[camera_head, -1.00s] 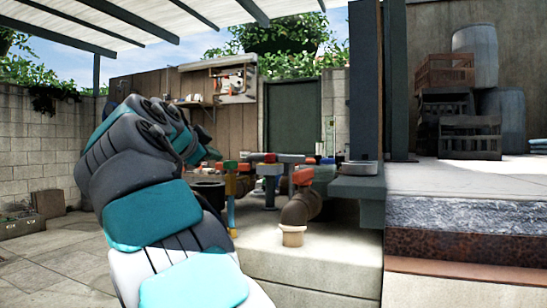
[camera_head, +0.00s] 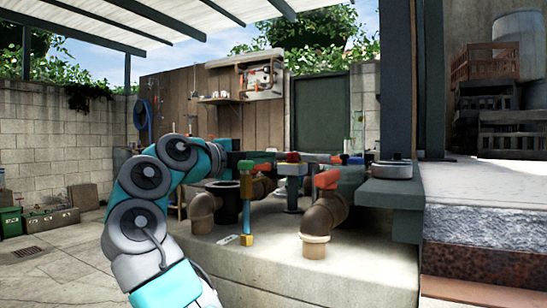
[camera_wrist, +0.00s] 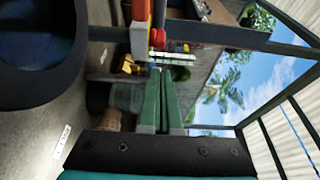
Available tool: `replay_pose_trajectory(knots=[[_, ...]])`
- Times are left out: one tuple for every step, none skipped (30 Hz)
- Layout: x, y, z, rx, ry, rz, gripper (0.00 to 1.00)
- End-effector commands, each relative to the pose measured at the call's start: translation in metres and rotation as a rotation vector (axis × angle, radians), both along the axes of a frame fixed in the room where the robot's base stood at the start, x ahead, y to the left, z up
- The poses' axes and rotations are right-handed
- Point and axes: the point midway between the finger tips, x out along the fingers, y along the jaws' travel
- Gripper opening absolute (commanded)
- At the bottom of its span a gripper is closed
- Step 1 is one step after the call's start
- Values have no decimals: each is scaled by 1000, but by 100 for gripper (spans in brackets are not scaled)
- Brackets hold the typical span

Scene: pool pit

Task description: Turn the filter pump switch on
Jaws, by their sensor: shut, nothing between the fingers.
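My gripper (camera_wrist: 161,72) is shut and empty; its two long green fingers lie together in the wrist view. In the head view my arm reaches right, toward the valves, and its end is hard to tell apart from the pipework. The pipework with brown elbows (camera_head: 323,226) and coloured handles stands on a pale concrete block. In the wrist view a red and white part (camera_wrist: 140,25) with a red knob (camera_wrist: 158,47) is beyond and left of the fingertips. I cannot tell which part is the filter pump switch. A panel (camera_head: 262,78) hangs on the wooden back wall.
A dark round pipe or housing (camera_wrist: 40,50) fills the left of the wrist view, close to my gripper. A dark post (camera_head: 398,80) and a raised stone ledge (camera_head: 485,215) bound the right. The paved floor (camera_head: 50,270) at left is open.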

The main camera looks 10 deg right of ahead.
Motion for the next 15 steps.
replay_pose_trajectory(knots=[[3,-5,0,2,1,-2,0],[5,-8,0,2,1,-2,0],[8,-13,0,2,1,-2,0],[11,-17,0,2,1,-2,0],[13,-20,0,1,2,-2,0],[17,-26,0,1,2,-2,0],[20,-30,0,0,1,-2,0],[23,-35,0,-1,1,-2,0],[28,-41,1,-1,2,-2,0],[31,-45,1,-2,2,-2,0],[34,-50,0,-2,2,-2,0],[38,-55,0,-1,4,-2,0],[41,-59,0,-2,5,-2,0],[43,-62,0,-2,5,-3,0],[46,-66,-1,-2,5,-3,0]])
